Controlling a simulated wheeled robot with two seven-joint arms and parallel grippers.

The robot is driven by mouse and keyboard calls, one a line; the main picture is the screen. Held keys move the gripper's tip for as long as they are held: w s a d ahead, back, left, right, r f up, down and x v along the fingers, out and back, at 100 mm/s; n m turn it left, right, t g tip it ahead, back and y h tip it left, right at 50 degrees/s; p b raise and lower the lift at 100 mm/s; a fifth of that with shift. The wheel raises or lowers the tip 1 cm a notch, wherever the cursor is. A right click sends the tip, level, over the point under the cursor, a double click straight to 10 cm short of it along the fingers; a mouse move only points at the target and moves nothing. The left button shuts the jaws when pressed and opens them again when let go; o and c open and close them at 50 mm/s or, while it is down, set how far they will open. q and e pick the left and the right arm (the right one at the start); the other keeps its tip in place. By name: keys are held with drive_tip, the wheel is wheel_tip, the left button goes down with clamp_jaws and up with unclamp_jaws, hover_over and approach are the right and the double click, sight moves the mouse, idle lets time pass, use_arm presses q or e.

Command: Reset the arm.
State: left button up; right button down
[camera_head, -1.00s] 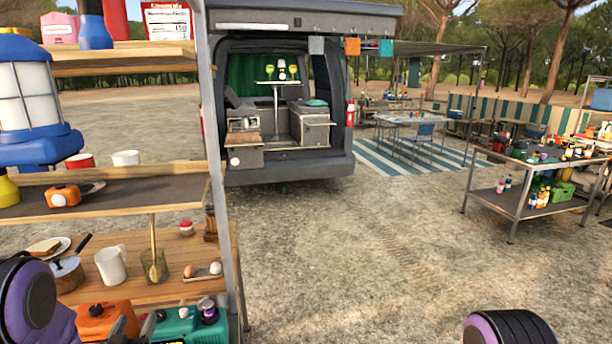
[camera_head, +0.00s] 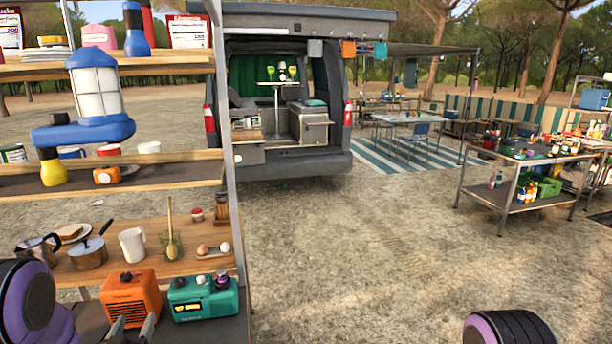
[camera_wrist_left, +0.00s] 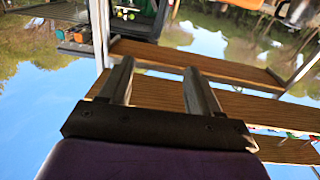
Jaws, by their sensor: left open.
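My left gripper (camera_head: 132,330) shows at the lower left of the head view, its two grey fingers pointing up in front of an orange heater-like box (camera_head: 131,299). The fingers are apart with nothing visible between them. In the left wrist view the same gripper (camera_wrist_left: 158,75) is open and empty, with wooden shelf boards (camera_wrist_left: 220,97) beyond its fingers. The purple and black part of my left arm is at the lower left. Part of my right arm is at the bottom right; its gripper is out of view.
A shelf rack (camera_head: 120,173) with a lantern (camera_head: 97,95), mugs and a teal box (camera_head: 203,297) stands close on the left. A van (camera_head: 285,105) with an open back is ahead. A table (camera_head: 500,195) stands at the right. The gravel between is clear.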

use_arm(q)
drive_tip(key=s+d+f+g, duration=0.1)
drive_tip(key=s+f+g, duration=0.1)
drive_tip(key=s+f, duration=0.2)
drive_tip(key=s+d+f+n+g, duration=0.1)
drive_tip(key=s+d+f+g, duration=0.1)
drive_tip(key=s+f, duration=0.3)
drive_tip(key=s+d+f+n+g, duration=0.1)
drive_tip(key=s+d+f+g, duration=0.1)
drive_tip(key=s+f, duration=0.3)
drive_tip(key=shift+d+f+g, duration=0.25)
drive_tip(key=shift+f+g, duration=0.25)
drive_tip(key=shift+f, duration=0.55)
drive_tip(key=s+d+f+n+g, duration=0.15)
drive_tip(key=s+f+g, duration=0.25)
drive_tip(key=s, duration=0.6)
drive_tip(key=s+d+f+n+g, duration=0.1)
drive_tip(key=s+d+f+g, duration=0.2)
drive_tip(key=s, duration=0.7)
wheel_tip(320, 180, down, 10)
drive_tip(key=s+b, duration=0.1)
drive_tip(key=b, duration=0.9)
drive_tip(key=shift+s, duration=0.15)
use_arm(e)
wheel_tip(320, 180, down, 10)
use_arm(q)
drive_tip(key=shift+a+f, duration=0.1)
use_arm(e)
drive_tip(key=shift+s, duration=0.1)
